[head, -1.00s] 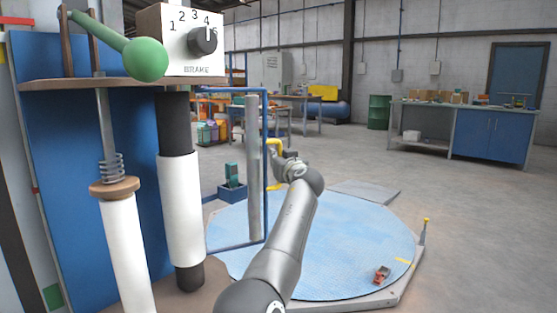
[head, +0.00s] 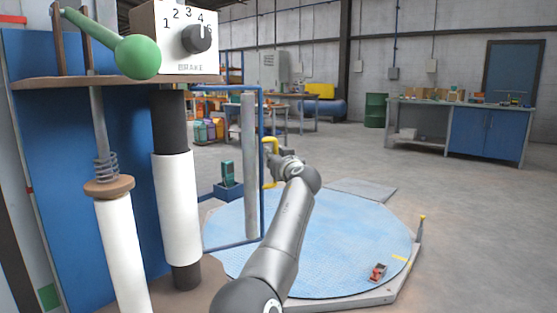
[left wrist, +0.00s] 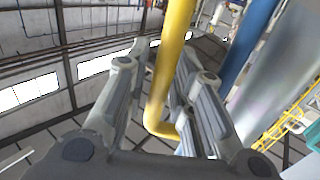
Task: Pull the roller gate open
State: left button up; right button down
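The roller gate is a blue tube frame (head: 262,190) with an upright grey roller (head: 249,165), standing beside the sack filler. Its yellow handle (head: 269,174) sticks out on the right side of the frame. My left gripper (head: 274,154) is at the handle, with the arm reaching up from below. In the left wrist view the yellow bar (left wrist: 170,70) passes between the two fingers of my left gripper (left wrist: 166,55). The fingers look apart, with a gap on the bar's left side; contact on the right is unclear. My right gripper is not in view.
The sack filler with a brake dial (head: 197,39) and green-knobbed lever (head: 137,57) stands close at left. A round blue platform (head: 340,235) lies beyond my arm, with a small red object (head: 378,272) on it. A workbench (head: 485,130) stands far right. Open floor lies between.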

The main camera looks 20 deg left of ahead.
pick_arm(q)
jog(key=v, duration=0.7)
jog(key=shift+s+d, duration=0.15)
jog(key=shift+d, duration=0.1)
dwell(0.5)
